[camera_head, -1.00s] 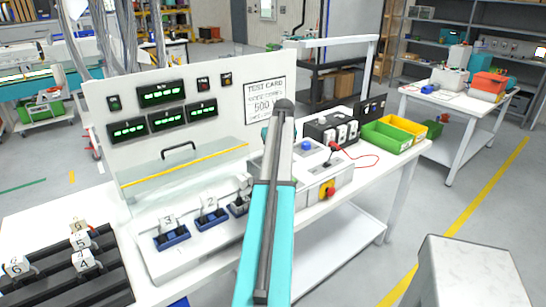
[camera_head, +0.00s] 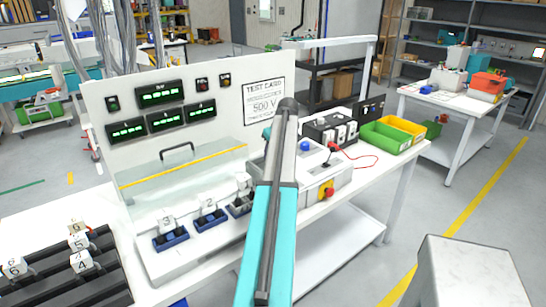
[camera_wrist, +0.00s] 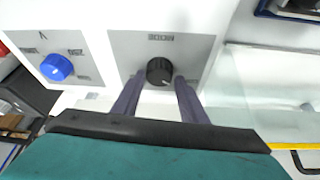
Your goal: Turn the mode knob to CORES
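A light mark shows at the knob's lower right edge. My gripper (camera_wrist: 160,78) has its two dark fingers on either side of this knob, with narrow gaps seeming to show, so it looks open around it. Whether a fingertip touches the knob is hard to tell. In the head view my arm hides the black knob and my fingers.
A blue knob (camera_wrist: 57,67) on a plate marked V is to the left; it also shows in the head view (camera_head: 305,146). A clear hinged cover (camera_head: 185,170) with a yellow edge is close by. A red lead (camera_head: 355,155) and green bin (camera_head: 386,137) lie to the right.

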